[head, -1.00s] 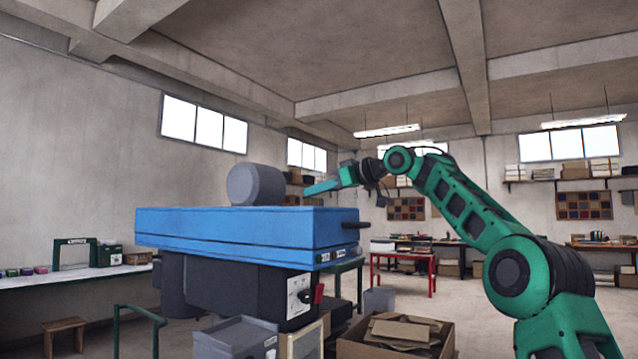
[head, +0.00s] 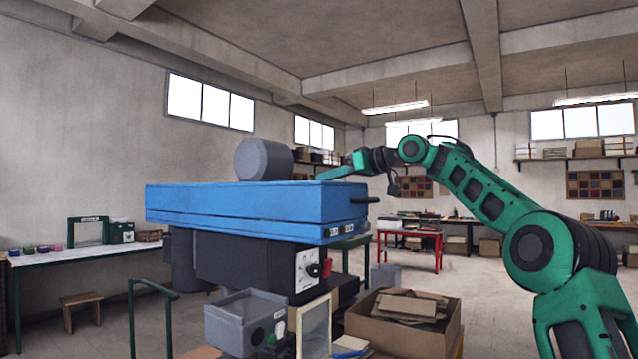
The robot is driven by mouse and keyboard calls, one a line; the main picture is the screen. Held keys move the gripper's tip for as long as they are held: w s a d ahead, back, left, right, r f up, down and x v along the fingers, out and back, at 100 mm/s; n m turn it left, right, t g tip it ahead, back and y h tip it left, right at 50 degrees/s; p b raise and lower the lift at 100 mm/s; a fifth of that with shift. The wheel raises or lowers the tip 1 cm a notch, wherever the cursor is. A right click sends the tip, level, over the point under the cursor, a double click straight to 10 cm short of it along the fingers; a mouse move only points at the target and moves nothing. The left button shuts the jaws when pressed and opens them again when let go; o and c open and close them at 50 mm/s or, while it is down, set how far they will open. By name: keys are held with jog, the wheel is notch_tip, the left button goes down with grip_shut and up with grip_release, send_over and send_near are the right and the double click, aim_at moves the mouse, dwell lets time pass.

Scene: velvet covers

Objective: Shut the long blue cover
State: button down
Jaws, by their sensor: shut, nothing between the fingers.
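The long blue cover (head: 235,201) lies level over a blue lower part (head: 240,232) of a dark machine, left of centre in the head view. Only a thin seam shows between the two along the front. A dark handle (head: 364,200) sticks out from the cover's right end. My gripper (head: 338,172) is shut and empty, just above the cover's right rear part. Whether its fingertips touch the cover cannot be told from this view.
A grey cylinder (head: 263,159) stands behind the cover. An open carton (head: 400,328) with cardboard pieces and a grey bin (head: 240,320) stand below in front. A white bench (head: 85,254) is at left, a red table (head: 410,235) behind. Floor at right is partly clear.

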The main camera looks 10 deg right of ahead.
jog(key=shift+w+r, duration=0.2)
jog(key=shift+r, duration=1.85)
jog(key=v, duration=0.9)
jog(key=shift+s+d, duration=0.2)
jog(key=shift+d, duration=0.05)
jog(key=shift+s+d, duration=0.1)
jog(key=shift+s, duration=0.1)
